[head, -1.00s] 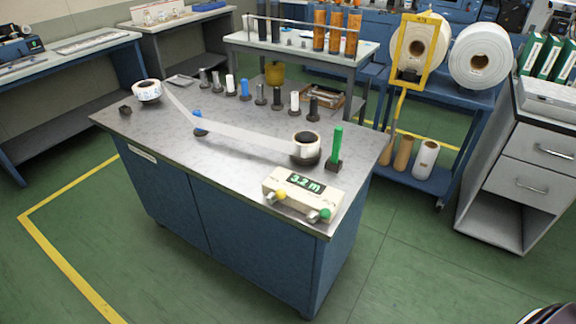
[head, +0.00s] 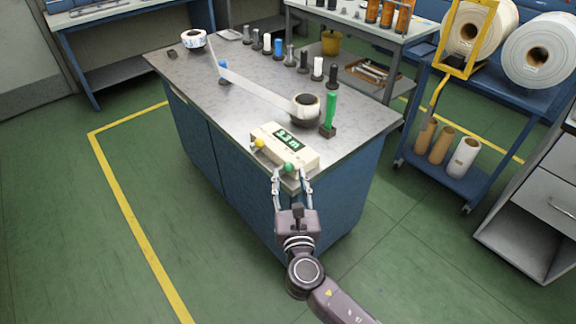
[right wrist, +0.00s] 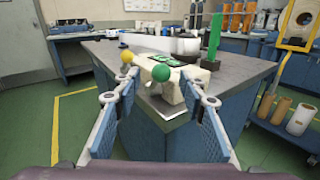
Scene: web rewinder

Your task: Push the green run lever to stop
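The green ball-ended lever (head: 289,168) sticks out from the front of the cream control box (head: 266,133), at its right end. A yellow ball-ended lever (head: 259,143) is to its left. In the right wrist view the green ball (right wrist: 161,73) is ahead, a little above the middle between my fingertips. My right gripper (head: 291,179) is open and empty, its fingers spread at the table's near corner; contact with the lever cannot be told. My left gripper is out of view.
A tall green post (head: 330,109) on a black base stands behind the box. A pale web runs between a near roll (head: 305,105) and a far roll (head: 194,39) on the metal tabletop (head: 229,105). A cart (head: 463,180) stands right. The floor at left is free.

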